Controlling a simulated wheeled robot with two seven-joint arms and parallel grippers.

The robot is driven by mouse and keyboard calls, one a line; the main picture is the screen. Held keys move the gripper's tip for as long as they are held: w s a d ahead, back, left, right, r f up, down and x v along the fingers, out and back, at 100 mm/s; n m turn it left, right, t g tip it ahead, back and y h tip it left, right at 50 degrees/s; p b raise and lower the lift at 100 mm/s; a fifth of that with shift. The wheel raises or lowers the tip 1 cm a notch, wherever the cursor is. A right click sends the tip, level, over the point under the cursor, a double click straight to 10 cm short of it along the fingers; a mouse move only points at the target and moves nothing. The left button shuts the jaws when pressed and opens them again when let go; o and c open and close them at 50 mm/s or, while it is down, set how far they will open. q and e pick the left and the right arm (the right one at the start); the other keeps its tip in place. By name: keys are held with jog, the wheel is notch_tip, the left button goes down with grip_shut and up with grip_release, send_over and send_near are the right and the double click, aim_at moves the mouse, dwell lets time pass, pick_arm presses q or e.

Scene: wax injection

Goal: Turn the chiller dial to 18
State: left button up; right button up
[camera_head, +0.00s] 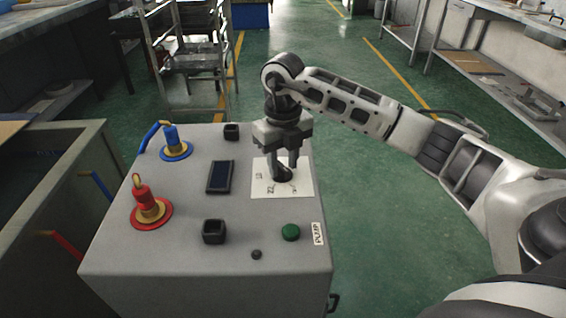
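The chiller is a grey box (180,255) with controls on its top. Its dark round dial (282,175) sits on a white scale plate (304,189) at the right side; a "22" is legible near the front of the plate, other marks are too small to read. My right gripper (283,164) points down over the dial, with its fingers apart and their tips at the dial's sides. Whether they press on it I cannot tell. The fingers partly hide the dial and its pointer. My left gripper is not in view.
The top also holds a dark display (220,177), a green button (290,232) by a "PUMP" label (318,233), black square parts (214,231), and a red valve (148,203) and blue valve (173,143) at left. An open tank (50,150) stands left; green floor is clear at right.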

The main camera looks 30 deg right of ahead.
jog(key=shift+f, duration=0.2)
jog(key=shift+c, duration=0.3)
grip_shut()
